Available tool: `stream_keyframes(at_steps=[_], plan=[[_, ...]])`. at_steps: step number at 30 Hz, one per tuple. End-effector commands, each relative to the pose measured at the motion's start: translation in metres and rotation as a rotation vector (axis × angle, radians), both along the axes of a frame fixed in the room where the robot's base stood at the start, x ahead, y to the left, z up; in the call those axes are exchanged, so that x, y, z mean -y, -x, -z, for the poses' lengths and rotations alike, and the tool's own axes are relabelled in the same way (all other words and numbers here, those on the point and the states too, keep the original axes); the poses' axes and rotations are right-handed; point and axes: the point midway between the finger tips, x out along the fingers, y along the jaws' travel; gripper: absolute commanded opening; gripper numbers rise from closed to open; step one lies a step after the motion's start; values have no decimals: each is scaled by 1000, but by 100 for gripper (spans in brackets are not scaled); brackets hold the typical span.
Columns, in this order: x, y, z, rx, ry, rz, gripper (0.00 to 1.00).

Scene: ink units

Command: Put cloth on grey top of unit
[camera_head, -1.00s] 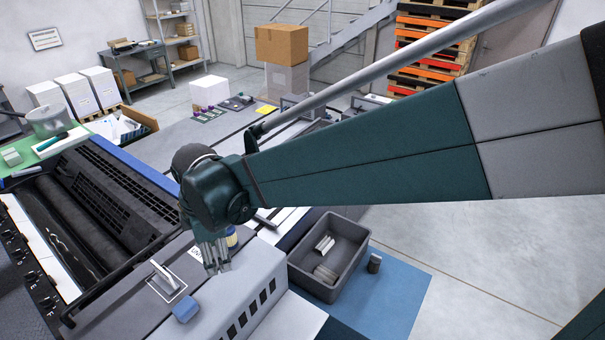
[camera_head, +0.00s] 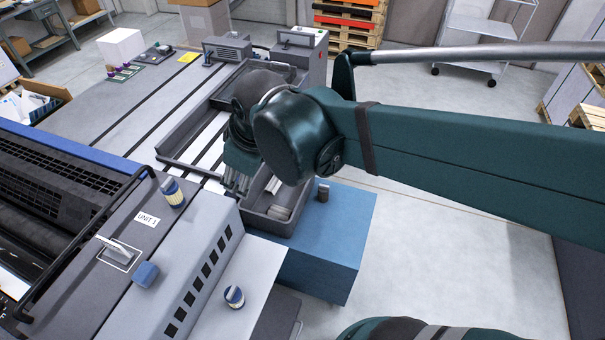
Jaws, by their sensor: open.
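The grey top of the unit (camera_head: 205,242), labelled "UNIT 1", is at the lower left. A small blue block-like thing (camera_head: 146,274) lies on it; I cannot tell whether it is cloth. A dark grey crate (camera_head: 268,222) stands to the right, behind the unit, on a blue block. Pale, folded-looking things (camera_head: 280,207) lie in the crate and may be cloths. My gripper (camera_head: 236,186) is open and points down at the crate's left side. Its fingertips are small here, and my arm hides much of the crate. I see nothing held.
A small container (camera_head: 172,191) stands on the unit by a black rail (camera_head: 110,215). Another (camera_head: 234,297) stands on the lower ledge. A white-handled thing (camera_head: 118,247) sits in a marked square.

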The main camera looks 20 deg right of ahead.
Motion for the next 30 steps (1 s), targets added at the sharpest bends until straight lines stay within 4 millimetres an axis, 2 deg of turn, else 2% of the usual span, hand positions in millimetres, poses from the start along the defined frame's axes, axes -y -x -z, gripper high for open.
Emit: stream_keyframes(at_steps=[1,6,16,21,30], plan=[[12,5,-1,9,-16,50,45],[43,20,-4,46,-79,217,45],[96,50,-5,120,-204,526,45],[113,61,-4,149,-254,635,45],[121,66,-3,164,-280,691,45]])
